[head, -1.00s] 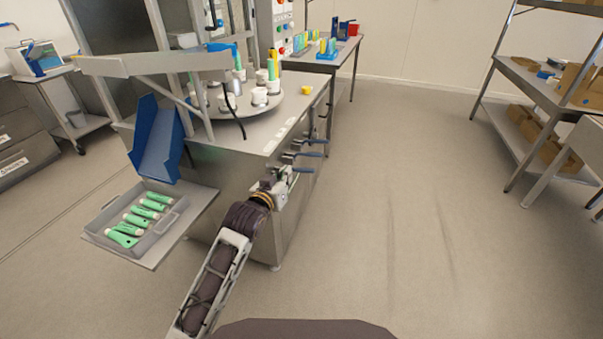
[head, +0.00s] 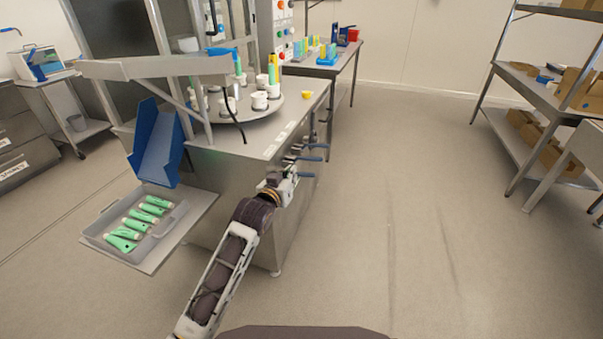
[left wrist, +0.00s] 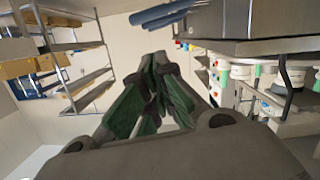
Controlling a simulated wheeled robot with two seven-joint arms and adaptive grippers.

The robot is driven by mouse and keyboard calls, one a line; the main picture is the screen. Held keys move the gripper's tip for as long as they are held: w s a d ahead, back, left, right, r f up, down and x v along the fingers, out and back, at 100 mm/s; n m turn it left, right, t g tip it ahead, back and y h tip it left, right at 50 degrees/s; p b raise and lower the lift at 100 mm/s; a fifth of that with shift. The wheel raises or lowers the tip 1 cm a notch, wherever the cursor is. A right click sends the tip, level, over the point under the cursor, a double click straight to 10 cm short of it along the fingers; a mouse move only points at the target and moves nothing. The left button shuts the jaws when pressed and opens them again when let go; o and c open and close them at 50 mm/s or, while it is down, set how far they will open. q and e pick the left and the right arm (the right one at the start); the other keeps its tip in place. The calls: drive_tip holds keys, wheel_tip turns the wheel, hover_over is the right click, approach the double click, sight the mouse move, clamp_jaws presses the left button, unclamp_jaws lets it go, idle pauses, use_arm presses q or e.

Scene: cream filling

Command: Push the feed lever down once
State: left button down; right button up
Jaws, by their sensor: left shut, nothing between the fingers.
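Levers with blue handles (head: 316,146) stick out from the right side of the steel filling machine (head: 232,190). I cannot tell which one is the feed lever. The nearest blue handle (head: 306,174) is right by my left gripper (head: 289,184), which partly covers the lever mounts. Whether they touch cannot be told. In the left wrist view, my left gripper's green-padded fingers (left wrist: 152,98) are shut with nothing between them. Two blue handles (left wrist: 163,17) show beyond the fingertips, at the top. My right gripper is not in view.
A turntable (head: 282,108) with white holders stands on the machine. A tray (head: 172,236) with several green tubes sits at its left, below a blue chute (head: 156,146). A table (head: 345,58) stands behind, and shelving (head: 545,90) at the right. The floor between is clear.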

sight(303, 174)
use_arm(q)
drive_tip(key=w+d+f+b, duration=0.2)
drive_tip(key=w+d+f, duration=0.1)
drive_tip(key=w, duration=0.4)
drive_tip(key=shift+w+d+f, duration=0.15)
drive_tip(key=shift+w+f, duration=0.25)
drive_tip(key=shift+f, duration=0.35)
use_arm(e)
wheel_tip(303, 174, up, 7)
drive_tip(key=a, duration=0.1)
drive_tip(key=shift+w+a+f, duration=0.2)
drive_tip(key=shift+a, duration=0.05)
use_arm(q)
drive_tip(key=shift+f, duration=0.1)
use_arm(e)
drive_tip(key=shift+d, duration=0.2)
use_arm(q)
drive_tip(key=shift+d+f, duration=0.15)
drive_tip(key=shift+d, duration=0.05)
drive_tip(key=shift+s, duration=0.1)
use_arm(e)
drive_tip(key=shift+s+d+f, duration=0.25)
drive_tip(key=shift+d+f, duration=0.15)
use_arm(q)
drive_tip(key=shift+m, duration=0.3)
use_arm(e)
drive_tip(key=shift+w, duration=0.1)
